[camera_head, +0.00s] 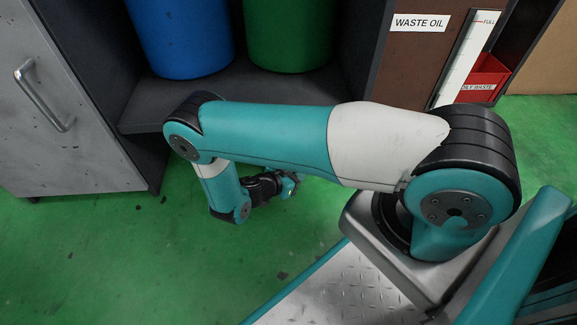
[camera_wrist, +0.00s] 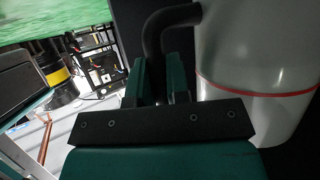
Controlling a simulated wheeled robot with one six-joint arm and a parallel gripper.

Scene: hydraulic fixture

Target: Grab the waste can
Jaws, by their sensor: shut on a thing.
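The waste can (camera_wrist: 255,50) fills the right side of the wrist view. It is a pale grey-white cylinder with a thin red line around it. A black curved handle (camera_wrist: 153,38) comes off its side. My gripper (camera_wrist: 160,80) is shut on this handle, with one teal finger on each side of it. In the head view my gripper (camera_head: 287,187) is low over the green floor, below my bent arm. The can cannot be made out in the head view.
A dark shelf (camera_head: 150,103) holds a blue drum (camera_head: 183,40) and a green drum (camera_head: 290,35). A grey cabinet door (camera_head: 75,160) stands at left. A brown "WASTE OIL" panel (camera_head: 400,65) and a red oily-waste bin (camera_head: 488,78) are at upper right. Green floor (camera_head: 110,250) is clear at lower left.

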